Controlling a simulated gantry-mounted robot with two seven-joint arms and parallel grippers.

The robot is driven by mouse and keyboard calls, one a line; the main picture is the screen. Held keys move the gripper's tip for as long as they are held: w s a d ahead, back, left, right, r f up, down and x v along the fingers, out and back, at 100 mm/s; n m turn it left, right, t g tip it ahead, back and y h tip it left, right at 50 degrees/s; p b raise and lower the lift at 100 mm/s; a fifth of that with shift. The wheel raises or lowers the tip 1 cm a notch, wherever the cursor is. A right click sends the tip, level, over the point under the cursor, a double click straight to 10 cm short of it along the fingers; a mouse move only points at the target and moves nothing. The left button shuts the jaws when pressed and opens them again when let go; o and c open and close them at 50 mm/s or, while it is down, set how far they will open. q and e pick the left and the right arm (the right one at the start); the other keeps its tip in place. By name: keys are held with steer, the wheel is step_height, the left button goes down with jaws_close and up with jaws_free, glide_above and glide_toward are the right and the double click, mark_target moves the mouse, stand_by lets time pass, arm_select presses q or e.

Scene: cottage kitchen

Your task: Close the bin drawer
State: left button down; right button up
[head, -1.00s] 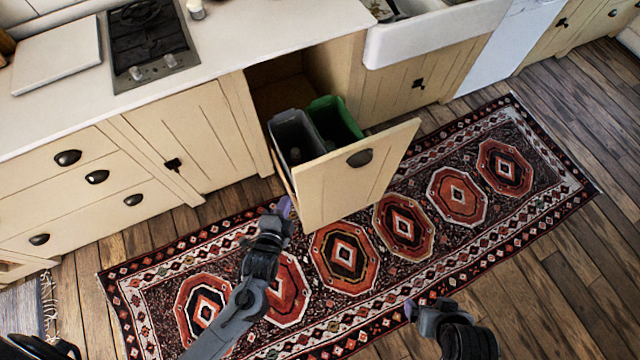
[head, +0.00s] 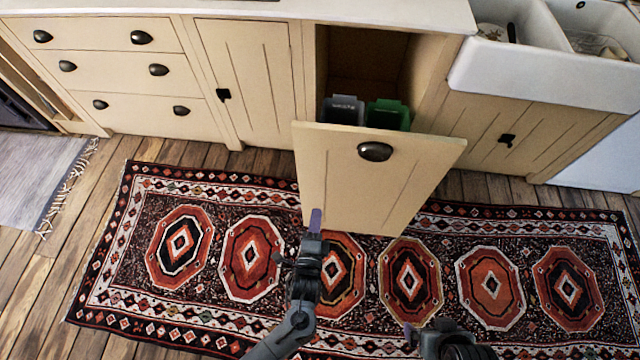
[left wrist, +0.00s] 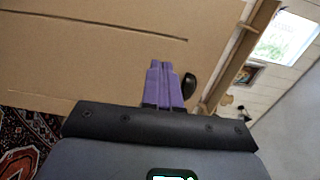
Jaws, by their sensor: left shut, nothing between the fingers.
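The bin drawer stands open from the lower cabinet. Its cream front panel (head: 375,195) has a dark cup handle (head: 376,151) near the top. A grey bin (head: 343,109) and a green bin (head: 389,114) show behind the panel, their lower parts hidden. My left gripper (head: 315,221) is shut and empty, its purple fingertips at the lower left of the panel. In the left wrist view the shut fingers (left wrist: 163,68) point towards the panel (left wrist: 110,55); contact cannot be told. My right gripper (head: 413,334) is low at the bottom edge, away from the drawer, its jaws unclear.
A patterned rug (head: 210,322) covers the wooden floor under the drawer and my grippers. A closed cabinet door (head: 247,85) and several drawers stand to the left. A white sink (head: 545,75) is at the right. The floor in front is clear.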

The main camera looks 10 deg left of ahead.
arm_select(q)
steer(key=w+a+b, duration=0.1)
steer(key=w, duration=0.1)
steer(key=b, duration=0.5)
glide_toward(322, 162)
steer(key=w, duration=0.5)
steer(key=shift+w+a+f, duration=0.15)
steer(key=shift+w+a, duration=0.1)
steer(key=shift+w, duration=0.1)
steer(key=shift+w+b, duration=0.4)
steer(key=shift+w, duration=0.1)
arm_select(e)
step_height(322, 162, down, 8)
steer(key=a, duration=0.1)
steer(key=shift+w+r, duration=0.15)
steer(key=shift+r, duration=0.05)
arm_select(q)
steer(key=shift+w+a, duration=0.1)
